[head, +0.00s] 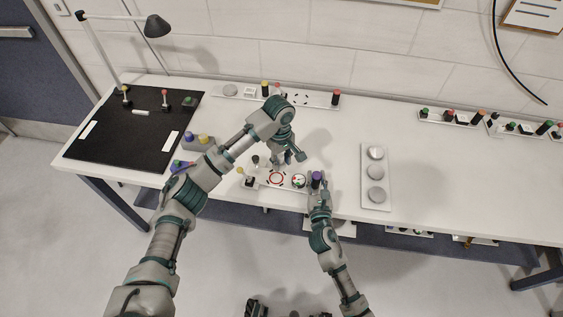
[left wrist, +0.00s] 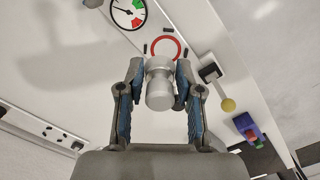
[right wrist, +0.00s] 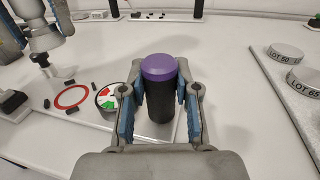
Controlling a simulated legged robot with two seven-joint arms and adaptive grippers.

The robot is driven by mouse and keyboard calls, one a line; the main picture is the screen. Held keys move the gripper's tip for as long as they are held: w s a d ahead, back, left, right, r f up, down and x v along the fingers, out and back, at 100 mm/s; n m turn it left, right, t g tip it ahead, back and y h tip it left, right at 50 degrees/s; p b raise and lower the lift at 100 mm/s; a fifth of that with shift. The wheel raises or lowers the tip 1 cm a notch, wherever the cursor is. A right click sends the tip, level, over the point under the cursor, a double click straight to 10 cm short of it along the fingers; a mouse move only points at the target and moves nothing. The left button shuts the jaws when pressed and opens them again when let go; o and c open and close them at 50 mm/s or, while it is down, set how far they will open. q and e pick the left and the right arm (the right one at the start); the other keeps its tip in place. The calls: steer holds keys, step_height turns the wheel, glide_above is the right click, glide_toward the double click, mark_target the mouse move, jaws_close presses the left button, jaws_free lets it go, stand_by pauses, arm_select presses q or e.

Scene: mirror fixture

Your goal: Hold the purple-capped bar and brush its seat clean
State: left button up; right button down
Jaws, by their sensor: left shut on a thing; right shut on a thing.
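The purple-capped bar (right wrist: 160,90) is black with a purple top. It stands upright between the fingers of my right gripper (head: 317,182), which is shut on it. My left gripper (head: 287,158) is shut on a grey, round-ended tool (left wrist: 160,88), apparently the brush. A red ring (right wrist: 72,96), apparently the seat, lies on the white plate (head: 263,184). Small dark pieces lie around it. The tool's tip appears behind the ring, apart from it.
A gauge (right wrist: 106,96) with red and green sectors sits between the ring and the bar. A yellow-knobbed switch (left wrist: 222,95) is beside the ring. A tray with grey discs (head: 376,172) stands to the right. A black mat (head: 130,130) is at the left.

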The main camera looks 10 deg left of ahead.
steer(key=c, duration=0.8)
jaws_free()
steer(key=shift+o, duration=0.2)
steer(key=shift+s, duration=0.1)
steer(key=s+d, duration=0.2)
steer(key=s, duration=0.9)
steer(key=shift+s+d, duration=0.2)
steer(key=shift+s, duration=0.05)
steer(key=shift+f, duration=0.1)
